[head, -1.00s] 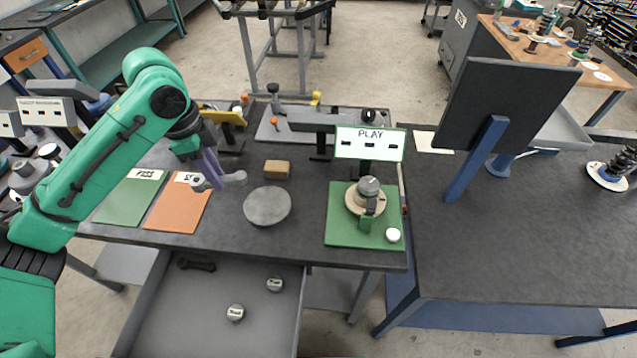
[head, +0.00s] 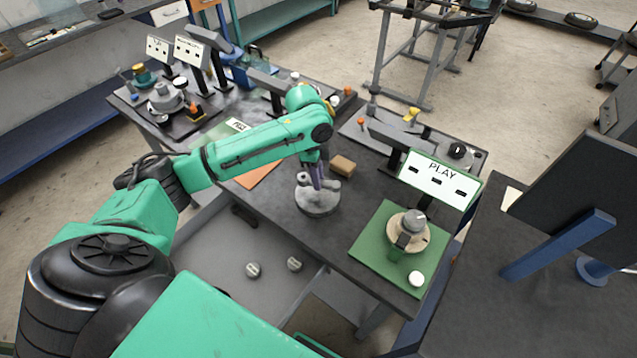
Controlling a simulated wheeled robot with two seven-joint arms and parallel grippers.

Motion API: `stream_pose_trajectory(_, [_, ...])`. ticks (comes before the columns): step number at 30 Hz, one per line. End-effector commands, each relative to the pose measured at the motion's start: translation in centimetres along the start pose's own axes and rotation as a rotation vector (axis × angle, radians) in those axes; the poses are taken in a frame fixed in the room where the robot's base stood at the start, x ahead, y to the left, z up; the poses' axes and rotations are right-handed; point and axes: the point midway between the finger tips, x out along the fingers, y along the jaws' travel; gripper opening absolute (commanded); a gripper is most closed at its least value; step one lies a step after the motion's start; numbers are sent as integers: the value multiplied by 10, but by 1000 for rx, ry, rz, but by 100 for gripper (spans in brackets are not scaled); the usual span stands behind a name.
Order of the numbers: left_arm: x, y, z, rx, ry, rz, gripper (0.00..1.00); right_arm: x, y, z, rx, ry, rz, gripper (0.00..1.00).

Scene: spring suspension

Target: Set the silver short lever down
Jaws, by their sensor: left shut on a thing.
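My left gripper (head: 315,178) points down over the round grey disc (head: 318,206) on the dark bench. The fingers hide the lever's middle. My right gripper is not in view.
A brown block (head: 342,165) lies just behind the disc. A green mat (head: 370,252) with a round fixture and the PLAY sign (head: 440,178) stand to the right. An orange mat (head: 262,175) is to the left. An open drawer (head: 215,247) is in front.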

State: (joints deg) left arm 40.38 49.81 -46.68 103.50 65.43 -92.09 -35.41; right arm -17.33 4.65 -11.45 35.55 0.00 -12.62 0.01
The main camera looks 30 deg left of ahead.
Motion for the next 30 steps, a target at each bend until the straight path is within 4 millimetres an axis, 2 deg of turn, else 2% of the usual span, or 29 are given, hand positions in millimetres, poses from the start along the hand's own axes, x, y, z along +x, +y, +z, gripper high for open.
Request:
stream_pose_trajectory(3, [23, 1, 4, -2, -2, 4, 0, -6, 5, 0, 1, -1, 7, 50])
stream_pose_trajectory(6, [34, 0, 5, -1, -2, 2, 0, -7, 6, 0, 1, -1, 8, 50])
stream_pose_trajectory(15, [38, 0, 5, 0, -1, 1, 0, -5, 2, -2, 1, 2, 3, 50])
stream_pose_trajectory(16, [38, 0, 5, 0, -2, 1, 32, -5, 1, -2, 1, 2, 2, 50])
stream_pose_trajectory(18, [38, 0, 5, 0, -2, 1, 54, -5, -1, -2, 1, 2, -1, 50])
stream_pose_trajectory(26, [37, 0, 5, 0, -2, 1, 54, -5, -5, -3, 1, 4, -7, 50])
stream_pose_trajectory(30, [28, -1, 5, 0, -1, -3, 54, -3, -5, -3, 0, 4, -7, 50])
